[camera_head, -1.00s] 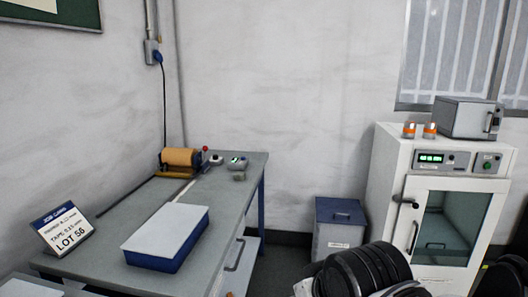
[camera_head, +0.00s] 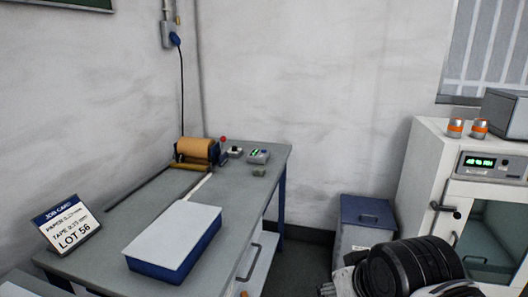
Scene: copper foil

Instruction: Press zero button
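A small grey device with a green lit display (camera_head: 258,156) sits at the far right corner of the workbench (camera_head: 240,176). It may carry the zero button, but its buttons are too small to tell apart. A second small device, dark and white (camera_head: 235,153), stands just left of it. My gripper is not in view.
A tape roll on a holder (camera_head: 195,151), a blue box with a white lid (camera_head: 175,236) and a job card (camera_head: 67,227) are on the bench. A small grey block (camera_head: 259,172) lies before the display device. A bin (camera_head: 366,221) and a white oven (camera_head: 425,152) stand to the right.

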